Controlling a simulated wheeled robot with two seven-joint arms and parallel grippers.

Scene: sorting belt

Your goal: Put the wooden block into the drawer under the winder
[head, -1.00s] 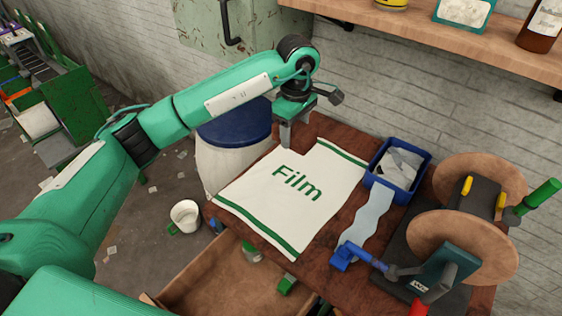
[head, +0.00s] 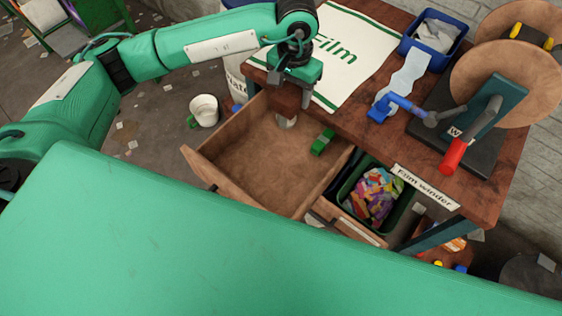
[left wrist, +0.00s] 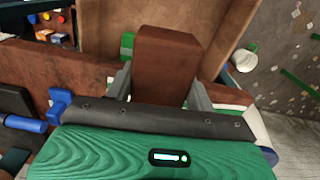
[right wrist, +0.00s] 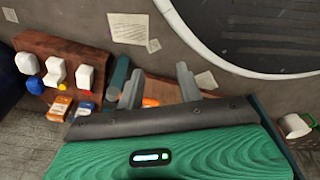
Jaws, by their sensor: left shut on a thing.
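The wooden block (head: 285,98), dark reddish brown, is in my left gripper (head: 287,88), which is shut on it. In the head view it appears over the far end of the open drawer (head: 215,163), near the table edge; its height above the drawer is hard to tell. The left wrist view shows the block (left wrist: 168,62) between the two fingers of the left gripper (left wrist: 160,88), with the drawer (left wrist: 108,35) beyond. The winder (head: 480,115) stands on the table at right. My right gripper (right wrist: 158,88) is open and empty in the right wrist view.
A white Film cloth (head: 350,40) and blue tray (head: 433,37) lie on the table.

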